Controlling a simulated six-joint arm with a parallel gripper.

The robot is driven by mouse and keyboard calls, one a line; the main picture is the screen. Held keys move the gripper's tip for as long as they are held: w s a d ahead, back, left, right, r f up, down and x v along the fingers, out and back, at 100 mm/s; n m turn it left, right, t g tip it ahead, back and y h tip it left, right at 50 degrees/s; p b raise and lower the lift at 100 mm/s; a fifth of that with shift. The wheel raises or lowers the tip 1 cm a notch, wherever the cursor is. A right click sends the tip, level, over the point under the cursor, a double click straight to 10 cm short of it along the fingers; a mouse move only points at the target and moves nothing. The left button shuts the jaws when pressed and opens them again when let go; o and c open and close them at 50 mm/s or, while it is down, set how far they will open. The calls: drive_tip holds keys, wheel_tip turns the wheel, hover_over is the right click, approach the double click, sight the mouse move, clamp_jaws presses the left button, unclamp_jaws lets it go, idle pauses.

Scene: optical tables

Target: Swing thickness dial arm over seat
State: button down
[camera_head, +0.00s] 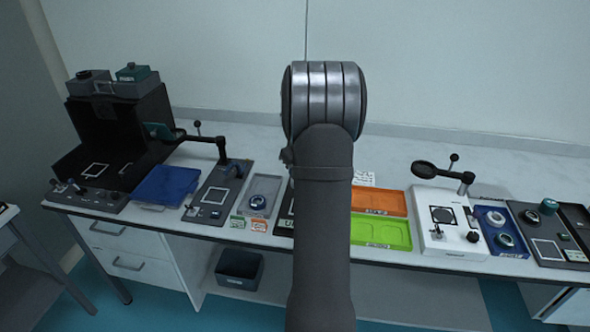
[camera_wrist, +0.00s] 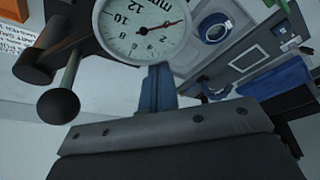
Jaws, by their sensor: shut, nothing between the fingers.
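The thickness dial (camera_wrist: 145,25) shows at the top of the wrist view, with a white face, "mm" marking and a red needle. Dark parts of its mount and a stem with a black ball end (camera_wrist: 58,106) are at the left. My gripper (camera_wrist: 160,68) is shut and empty, its narrow blue fingers at the dial's lower rim in the picture. I cannot tell whether they touch it. The seat cannot be made out. In the head view my own arm hides the dial and the gripper; only a dark edge of a station (camera_head: 285,207) shows beside it.
A grey tray (camera_head: 258,193) and a grey station with a black swing arm (camera_head: 203,139) stand left of my arm. Orange (camera_head: 378,202) and green (camera_head: 381,232) trays lie right. A white station with a magnifier arm (camera_head: 425,169) is farther right. The wrist view shows a blue ring (camera_wrist: 214,28).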

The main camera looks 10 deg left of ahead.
wheel_tip(320, 180, up, 10)
drive_tip(key=shift+f, duration=0.2)
drive_tip(key=shift+a+r, duration=0.1)
idle(0.4)
wheel_tip(320, 180, up, 5)
drive_tip(key=shift+f, duration=0.1)
idle(0.4)
drive_tip(key=shift+f, duration=0.1)
drive_tip(key=s+d+x, duration=0.1)
drive_tip(key=x, duration=1.3)
drive_tip(key=shift+f, duration=0.45)
drive_tip(key=shift+r, duration=0.1)
